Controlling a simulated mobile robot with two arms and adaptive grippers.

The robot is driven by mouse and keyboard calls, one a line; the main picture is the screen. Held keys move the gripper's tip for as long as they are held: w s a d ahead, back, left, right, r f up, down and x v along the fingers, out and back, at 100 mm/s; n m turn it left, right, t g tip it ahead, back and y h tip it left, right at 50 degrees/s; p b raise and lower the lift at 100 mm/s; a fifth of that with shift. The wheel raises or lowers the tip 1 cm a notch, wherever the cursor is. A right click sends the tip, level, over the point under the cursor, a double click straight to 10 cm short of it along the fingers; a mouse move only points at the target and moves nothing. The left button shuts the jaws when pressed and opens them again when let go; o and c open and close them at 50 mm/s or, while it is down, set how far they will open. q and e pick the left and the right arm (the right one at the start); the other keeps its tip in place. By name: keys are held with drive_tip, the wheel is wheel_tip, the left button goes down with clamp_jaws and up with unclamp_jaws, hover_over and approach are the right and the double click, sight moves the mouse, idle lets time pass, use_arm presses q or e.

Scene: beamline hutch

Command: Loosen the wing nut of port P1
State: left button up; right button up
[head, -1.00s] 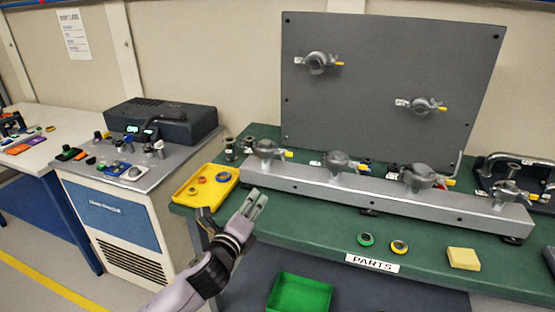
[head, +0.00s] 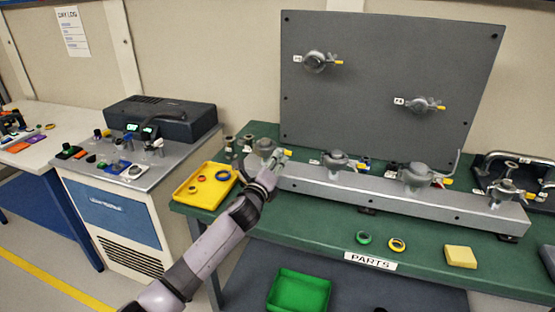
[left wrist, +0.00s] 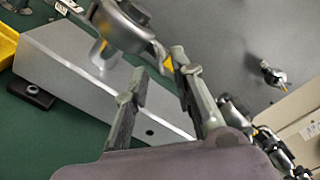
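My left gripper (head: 281,158) is at the leftmost clamp (head: 264,147) on the grey rail, on the side of its yellow-tipped wing nut. In the left wrist view the left gripper (left wrist: 159,62) has its two fingers apart. The grey clamp (left wrist: 120,25) is just beyond the fingertips. The yellow wing nut (left wrist: 168,64) shows between the tips, close to the right finger; I cannot tell whether they touch. Port labels are too small to read, so I cannot confirm which is P1. My right gripper is not in view.
The grey rail (head: 330,189) carries several clamps along the green bench (head: 320,228). A dark panel (head: 390,60) with two clamps stands behind. A yellow tray (head: 186,204) with rings lies left of the gripper. A green bin (head: 300,291) is below the front edge.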

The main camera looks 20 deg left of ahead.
use_arm(q)
drive_tip(key=shift+w, duration=1.05)
drive_tip(key=shift+c, duration=0.2)
clamp_jaws()
